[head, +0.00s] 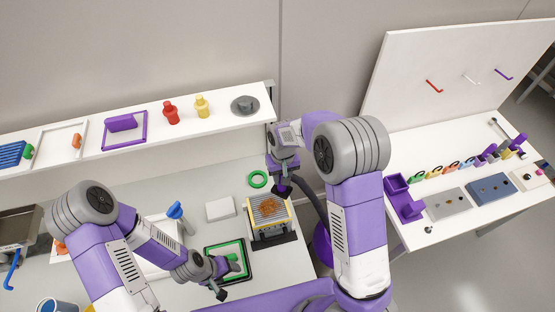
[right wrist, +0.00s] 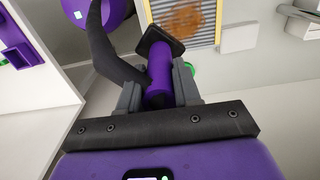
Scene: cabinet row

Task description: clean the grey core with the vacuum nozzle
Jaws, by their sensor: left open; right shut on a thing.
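The grey core (head: 268,209) is a ridged block in a yellow frame, with a brown-orange dirt patch on top. It sits on a dark stand on the worktop, and part of it shows at the top of the right wrist view (right wrist: 185,18). My right gripper (head: 283,172) is shut on the purple vacuum nozzle (right wrist: 159,82). The nozzle's black head (right wrist: 160,45) is beside the core's edge in that view; I cannot tell whether they touch.
A dark hose (head: 312,197) runs to the purple vacuum body (head: 321,246). A green ring (head: 258,179) and a white block (head: 219,209) lie near the core. A shelf (head: 60,150) runs behind. A side table (head: 440,235) stands right.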

